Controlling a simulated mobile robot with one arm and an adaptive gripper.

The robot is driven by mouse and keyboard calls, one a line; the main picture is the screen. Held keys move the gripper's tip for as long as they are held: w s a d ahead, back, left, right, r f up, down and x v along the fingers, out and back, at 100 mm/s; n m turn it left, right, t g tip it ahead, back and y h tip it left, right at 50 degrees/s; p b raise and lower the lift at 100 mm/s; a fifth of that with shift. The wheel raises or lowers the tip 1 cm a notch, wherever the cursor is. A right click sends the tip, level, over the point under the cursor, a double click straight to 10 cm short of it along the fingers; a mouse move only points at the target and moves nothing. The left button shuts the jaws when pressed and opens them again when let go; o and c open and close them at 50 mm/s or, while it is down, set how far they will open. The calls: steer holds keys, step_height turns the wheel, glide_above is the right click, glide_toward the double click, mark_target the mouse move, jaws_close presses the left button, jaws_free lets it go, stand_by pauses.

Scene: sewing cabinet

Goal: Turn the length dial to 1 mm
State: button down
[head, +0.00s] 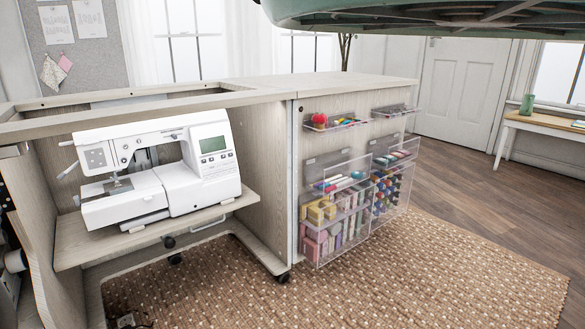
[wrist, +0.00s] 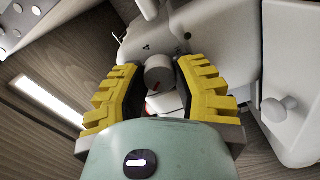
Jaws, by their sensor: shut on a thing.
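The white sewing machine (head: 175,193) stands on the lowered shelf of the cabinet, at the left of the head view. Small round controls show on its upper front, too small to read there. In the wrist view, the yellow fingers of my gripper (wrist: 160,72) are shut on a round grey-white dial (wrist: 158,73) on the machine's body. A short red mark shows low on the dial. I cannot read any scale or number, so its setting cannot be told. A second pale round part (wrist: 160,103) sits just below, partly hidden by my gripper. My gripper is outside the head view.
The cabinet shelf (head: 85,250) surrounds the machine's base. Clear bins (head: 335,235) with thread and supplies hang on the cabinet door to the right. In the wrist view, a pale knob (wrist: 278,108) sticks out at the right. A woven rug (head: 440,270) covers the floor in front.

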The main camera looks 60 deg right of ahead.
steer(key=n, duration=0.4)
steer(key=shift+n+p, duration=0.3)
steer(key=shift+n, duration=0.1)
steer(key=shift+n+p, duration=0.4)
steer(key=shift+n, duration=2.1)
steer(key=c, duration=0.6)
jaws_free()
